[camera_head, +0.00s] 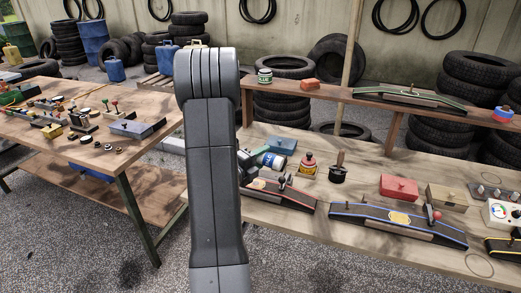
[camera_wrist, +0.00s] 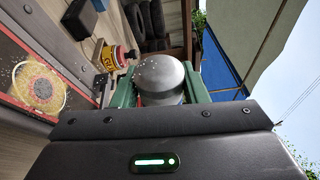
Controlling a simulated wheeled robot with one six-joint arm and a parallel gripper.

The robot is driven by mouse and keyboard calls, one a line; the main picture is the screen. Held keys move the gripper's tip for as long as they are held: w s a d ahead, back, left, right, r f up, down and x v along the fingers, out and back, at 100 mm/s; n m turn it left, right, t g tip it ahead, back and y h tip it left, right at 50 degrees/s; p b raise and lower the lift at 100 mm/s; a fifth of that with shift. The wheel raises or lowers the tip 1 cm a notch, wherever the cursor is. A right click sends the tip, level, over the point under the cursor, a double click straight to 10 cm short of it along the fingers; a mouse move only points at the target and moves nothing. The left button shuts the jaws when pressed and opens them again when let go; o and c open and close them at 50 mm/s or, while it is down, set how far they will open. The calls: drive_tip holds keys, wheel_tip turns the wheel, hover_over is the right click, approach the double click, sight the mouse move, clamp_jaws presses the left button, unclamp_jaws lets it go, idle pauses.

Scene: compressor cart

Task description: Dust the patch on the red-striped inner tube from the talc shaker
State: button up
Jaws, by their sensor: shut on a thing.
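The talc shaker (camera_wrist: 160,76) has a domed metal lid and a blue body. My gripper (camera_wrist: 158,92) is shut on it, with a green finger on each side. In the head view my arm partly hides the gripper, and the blue-and-white shaker (camera_head: 272,160) is tipped over above the bench. The red-striped inner tube (camera_head: 290,196) lies below on its dark stand, its left end behind my arm. In the wrist view its round yellow-orange patch (camera_wrist: 42,88) is at the left, apart from the shaker, with white specks on it.
A yellow bottle with a red cap (camera_head: 308,165) and a dark pot (camera_head: 338,170) stand just behind the tube. A red box (camera_head: 399,187) and the blue-striped tube (camera_head: 430,229) are to the right. A raised shelf (camera_head: 345,93) runs behind.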

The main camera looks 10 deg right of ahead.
drive_tip(key=n, duration=0.1)
drive_tip(key=f+n, duration=0.1)
drive_tip(key=n, duration=0.1)
drive_tip(key=n+h, duration=0.1)
drive_tip(key=shift+s+d+f+n+t, duration=0.1)
drive_tip(key=shift+d+f+n+t, duration=0.05)
drive_tip(key=shift+f+n+t, duration=0.2)
drive_tip(key=shift+f+b, duration=1.25)
drive_tip(key=shift+f, duration=0.05)
drive_tip(key=shift+r+p, duration=1.2)
drive_tip(key=shift+p, duration=0.15)
